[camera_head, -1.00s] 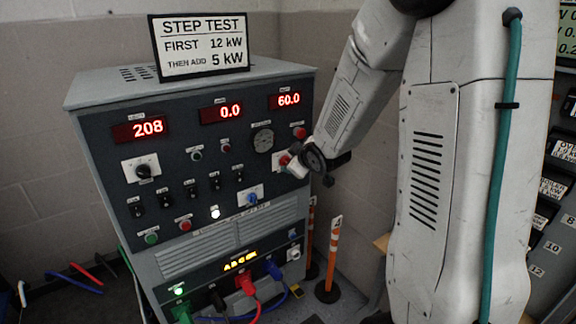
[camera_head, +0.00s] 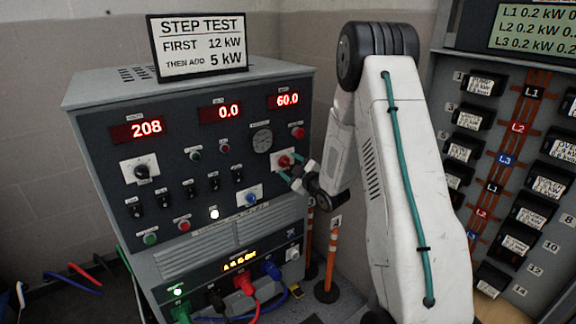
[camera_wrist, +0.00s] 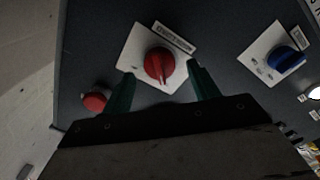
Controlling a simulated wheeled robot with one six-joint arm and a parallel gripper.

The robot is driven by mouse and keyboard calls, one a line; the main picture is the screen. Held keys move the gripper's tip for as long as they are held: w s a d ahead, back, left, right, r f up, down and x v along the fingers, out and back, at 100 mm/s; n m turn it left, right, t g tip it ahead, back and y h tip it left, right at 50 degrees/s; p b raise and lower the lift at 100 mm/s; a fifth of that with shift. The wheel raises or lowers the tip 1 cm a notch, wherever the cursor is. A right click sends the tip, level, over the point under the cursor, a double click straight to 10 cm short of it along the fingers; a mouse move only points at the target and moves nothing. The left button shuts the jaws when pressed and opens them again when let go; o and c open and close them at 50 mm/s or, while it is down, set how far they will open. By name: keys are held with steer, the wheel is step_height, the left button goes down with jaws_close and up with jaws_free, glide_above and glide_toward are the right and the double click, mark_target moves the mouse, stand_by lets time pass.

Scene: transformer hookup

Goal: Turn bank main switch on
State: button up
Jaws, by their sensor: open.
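A red rotary knob (camera_head: 284,161) on a white plate is on the right side of the grey load bank's front panel (camera_head: 200,160). The wrist view shows the red knob (camera_wrist: 159,65) close up, with its pointer toward the bottom of that view; the label beside it is too blurred to read surely. My gripper (camera_wrist: 160,76) is open, with one green finger on each side of the knob in that view. Whether the fingers touch it, I cannot tell. In the head view my gripper (camera_head: 289,174) is at the panel, just below and right of the knob.
A red button (camera_head: 298,132) is above the knob, and a blue knob (camera_head: 250,198) on a white plate is below left. A round gauge (camera_head: 262,140) is left of the button. Orange-striped posts (camera_head: 332,250) stand right of the cabinet. A breaker panel (camera_head: 505,150) is at far right.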

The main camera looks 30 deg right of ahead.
steer(key=shift+w, duration=0.9)
steer(key=c, duration=1)
steer(key=shift+o, duration=0.3)
